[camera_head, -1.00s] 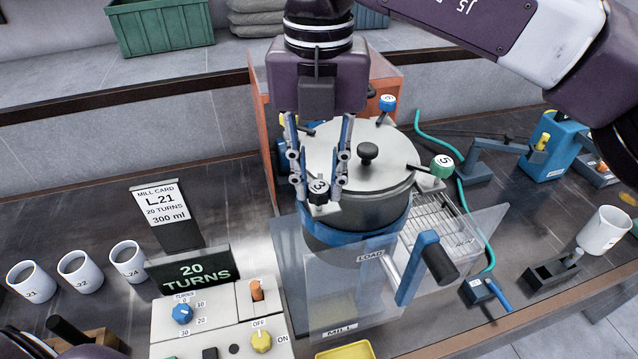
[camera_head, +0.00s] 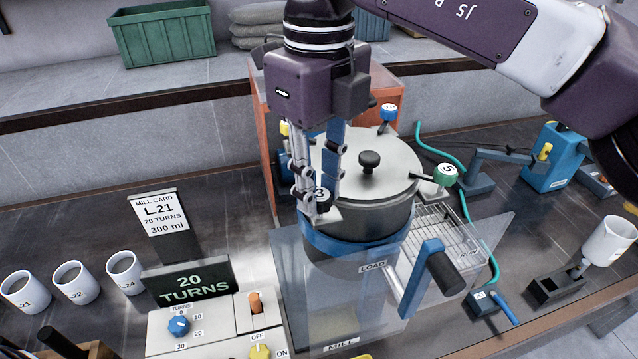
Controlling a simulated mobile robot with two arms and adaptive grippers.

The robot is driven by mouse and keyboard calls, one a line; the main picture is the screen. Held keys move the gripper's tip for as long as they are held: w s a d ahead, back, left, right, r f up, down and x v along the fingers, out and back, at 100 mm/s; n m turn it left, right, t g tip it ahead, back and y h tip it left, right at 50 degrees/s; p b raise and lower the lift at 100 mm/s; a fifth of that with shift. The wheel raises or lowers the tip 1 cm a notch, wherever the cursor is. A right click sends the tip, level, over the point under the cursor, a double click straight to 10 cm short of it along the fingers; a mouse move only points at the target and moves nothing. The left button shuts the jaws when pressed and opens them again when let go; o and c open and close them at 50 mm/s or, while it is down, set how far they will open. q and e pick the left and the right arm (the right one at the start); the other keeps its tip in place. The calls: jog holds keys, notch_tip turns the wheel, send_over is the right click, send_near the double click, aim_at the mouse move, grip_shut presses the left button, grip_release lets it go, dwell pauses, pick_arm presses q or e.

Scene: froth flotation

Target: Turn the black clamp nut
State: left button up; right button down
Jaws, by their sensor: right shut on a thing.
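The black clamp nut (camera_head: 323,200), with a white "3" on its cap, sits at the front rim of the steel mill drum (camera_head: 372,216). My right gripper (camera_head: 314,204) comes down from above and is shut on the black nut, its fingers partly hiding it. The round lid (camera_head: 395,165) with a black knob (camera_head: 369,161) is on the drum. A green clamp nut (camera_head: 445,174) marked 5 is at the lid's right, and a blue nut (camera_head: 388,112) is at the back. My left gripper is not in view.
A clear guard (camera_head: 345,290) and a blue crank handle (camera_head: 425,275) stand in front of the drum. Mugs (camera_head: 74,283), a mill card (camera_head: 160,215) and a "20 TURNS" display (camera_head: 193,284) are at left. A white jug (camera_head: 605,243) is at right.

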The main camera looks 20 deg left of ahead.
aim_at(319, 194)
jog(key=shift+n, duration=0.6)
jog(key=c, duration=1.7)
grip_release()
jog(key=shift+o, duration=0.2)
notch_tip(319, 194, up, 12)
